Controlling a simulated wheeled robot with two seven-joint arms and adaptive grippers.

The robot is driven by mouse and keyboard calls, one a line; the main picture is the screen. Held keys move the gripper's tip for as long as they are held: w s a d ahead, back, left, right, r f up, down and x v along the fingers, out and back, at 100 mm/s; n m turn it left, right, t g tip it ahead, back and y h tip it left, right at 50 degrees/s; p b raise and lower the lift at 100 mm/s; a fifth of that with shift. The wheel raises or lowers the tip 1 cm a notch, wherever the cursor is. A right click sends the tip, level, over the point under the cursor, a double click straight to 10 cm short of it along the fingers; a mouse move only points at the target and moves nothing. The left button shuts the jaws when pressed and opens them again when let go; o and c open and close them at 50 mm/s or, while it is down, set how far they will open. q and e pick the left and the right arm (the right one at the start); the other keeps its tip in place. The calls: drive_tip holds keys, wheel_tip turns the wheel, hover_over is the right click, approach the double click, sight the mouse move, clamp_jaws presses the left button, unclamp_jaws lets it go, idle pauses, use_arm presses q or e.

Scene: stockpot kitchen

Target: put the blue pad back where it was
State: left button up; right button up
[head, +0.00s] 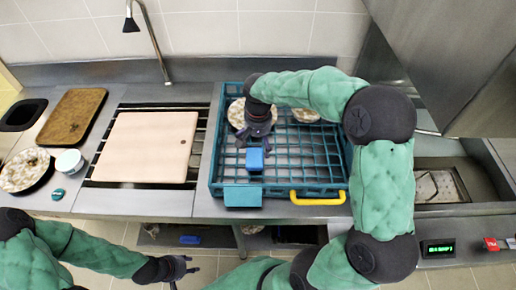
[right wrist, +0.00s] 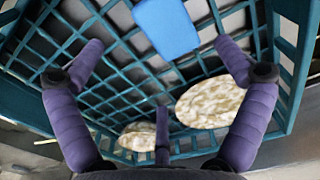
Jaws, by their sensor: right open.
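The blue pad (head: 255,158) is a small light-blue block at the front left part of the teal crate (head: 214,170). It also shows at the top of the right wrist view (right wrist: 167,25), over the crate's grid. My right gripper (head: 258,138) hangs over the crate just behind the pad, fingers spread and empty. In the right wrist view its purple fingers (right wrist: 165,75) are apart, with the pad beyond them. My left gripper (head: 180,268) is in front of the counter at lower left, with its fingers apart and nothing in them.
Two speckled plates stand in the crate, one left (head: 236,113) and one at the back (head: 306,115). The crate has a yellow handle (head: 318,198) in front. A cutting board (head: 147,147), brown tray (head: 72,117) and white cup (head: 69,162) are left. A blue item (head: 190,239) lies on the lower shelf.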

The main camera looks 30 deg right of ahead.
drive_tip(key=shift+r, duration=1.7)
